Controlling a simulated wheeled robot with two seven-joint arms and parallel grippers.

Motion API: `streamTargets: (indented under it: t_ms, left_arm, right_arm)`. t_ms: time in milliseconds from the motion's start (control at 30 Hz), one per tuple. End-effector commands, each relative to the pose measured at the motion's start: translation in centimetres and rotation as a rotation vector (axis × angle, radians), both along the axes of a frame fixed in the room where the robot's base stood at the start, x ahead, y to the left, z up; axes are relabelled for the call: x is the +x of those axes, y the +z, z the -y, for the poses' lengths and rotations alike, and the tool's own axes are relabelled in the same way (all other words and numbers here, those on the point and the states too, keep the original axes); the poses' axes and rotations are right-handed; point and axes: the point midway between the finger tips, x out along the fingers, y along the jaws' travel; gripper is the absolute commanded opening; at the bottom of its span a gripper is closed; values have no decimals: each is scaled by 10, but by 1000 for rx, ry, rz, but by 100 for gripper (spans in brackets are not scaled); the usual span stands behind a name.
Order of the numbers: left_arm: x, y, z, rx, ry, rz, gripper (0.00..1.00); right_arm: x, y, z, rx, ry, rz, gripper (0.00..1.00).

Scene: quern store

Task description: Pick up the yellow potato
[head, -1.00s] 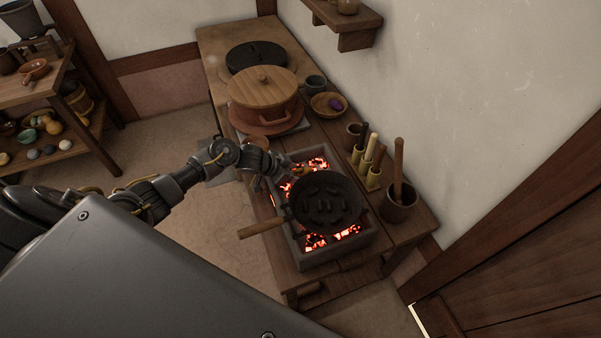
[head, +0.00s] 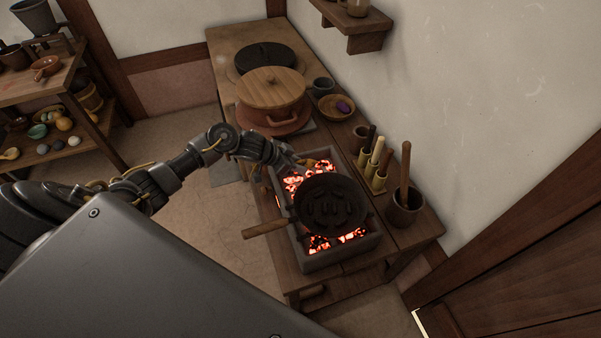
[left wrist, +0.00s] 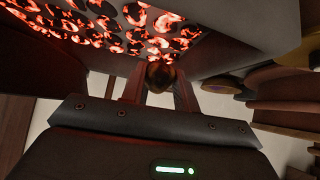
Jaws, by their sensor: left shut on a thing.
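My left gripper (head: 303,164) is over the back left part of the glowing brazier, just behind the black pan. It is shut on a small yellow-brown thing, which I take to be the yellow potato (head: 313,163). In the left wrist view the potato (left wrist: 160,74) sits between the two fingers (left wrist: 158,88), dark in the shade and partly hidden by them. Red embers (left wrist: 110,25) show beyond the fingertips. My right gripper is not in view.
The black pan (head: 330,224) rests on the brazier (head: 342,261), its wooden handle (head: 268,229) pointing left. A lidded pot (head: 272,89), a bowl with a purple thing (head: 328,111), upright tubes (head: 378,180) and a mortar (head: 402,214) stand around it. A shelf (head: 40,91) is far left.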

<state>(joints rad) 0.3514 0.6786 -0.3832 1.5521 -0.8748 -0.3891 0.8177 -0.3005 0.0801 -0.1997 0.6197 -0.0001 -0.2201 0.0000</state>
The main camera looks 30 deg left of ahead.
Motion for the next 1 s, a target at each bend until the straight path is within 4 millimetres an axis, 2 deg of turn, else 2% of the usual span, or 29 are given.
streamTargets:
  t_ms: [33,200,300,500,700,1000]
  left_arm:
    - [2,13,-12,6,3,7,3]
    - [4,50,-43,5,2,5,3]
    - [6,57,-70,5,4,3,3]
    - [8,74,-106,2,4,1,3]
    - [10,83,-124,1,1,1,3]
    - [14,88,-127,-1,6,2,3]
  right_arm:
    - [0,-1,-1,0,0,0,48]
    - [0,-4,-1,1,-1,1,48]
    - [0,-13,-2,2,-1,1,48]
    - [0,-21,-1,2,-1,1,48]
    - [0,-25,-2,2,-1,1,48]
    - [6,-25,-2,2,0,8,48]
